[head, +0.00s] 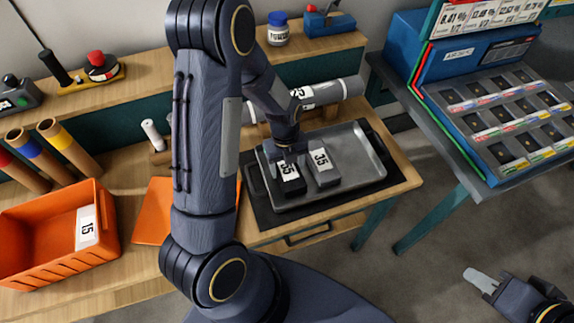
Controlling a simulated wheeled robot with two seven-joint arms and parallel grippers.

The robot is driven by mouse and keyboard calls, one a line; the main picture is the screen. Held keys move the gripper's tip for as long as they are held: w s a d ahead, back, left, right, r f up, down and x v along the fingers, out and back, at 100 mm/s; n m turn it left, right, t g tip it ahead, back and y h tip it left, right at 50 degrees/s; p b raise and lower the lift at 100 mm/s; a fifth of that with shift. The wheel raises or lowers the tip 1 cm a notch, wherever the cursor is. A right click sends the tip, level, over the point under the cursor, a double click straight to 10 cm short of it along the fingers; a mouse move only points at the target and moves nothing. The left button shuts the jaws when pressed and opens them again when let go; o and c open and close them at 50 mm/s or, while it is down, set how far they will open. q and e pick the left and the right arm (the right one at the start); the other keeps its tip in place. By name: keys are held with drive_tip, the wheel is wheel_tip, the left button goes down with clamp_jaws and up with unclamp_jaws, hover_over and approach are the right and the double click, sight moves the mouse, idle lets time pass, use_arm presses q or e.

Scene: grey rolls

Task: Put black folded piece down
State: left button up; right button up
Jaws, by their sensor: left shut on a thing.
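The black folded piece (292,187), a dark block with a white "35" label, is at the left part of the grey metal tray (366,180). My left gripper (287,160) reaches down from above and is shut on it. I cannot tell whether its underside touches the tray.
The tray stands on a black mat (262,211) on the wooden table. A grey roll (336,92) lies behind it. An orange bin (40,245) labelled "15" and an orange sheet (152,212) are at left. A blue display rack (440,75) stands at right.

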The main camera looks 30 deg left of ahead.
use_arm(q)
drive_tip(key=o, duration=1.1)
drive_tip(key=shift+f, duration=0.1)
drive_tip(key=shift+c, duration=0.2)
wheel_tip(320, 180, up, 12)
drive_tip(key=a, duration=0.1)
drive_tip(key=s+d+r+n+t+h, duration=0.1)
drive_tip(key=s+r+n, duration=0.4)
drive_tip(key=n, duration=0.9)
drive_tip(key=s+d+r+n+t+h, duration=0.1)
drive_tip(key=s+d+r+n+t, duration=0.3)
drive_tip(key=s+n, duration=0.8)
drive_tip(key=shift+r+n+t+h, duration=0.4)
drive_tip(key=shift+r+n+t, duration=0.4)
drive_tip(key=shift+r+n, duration=0.2)
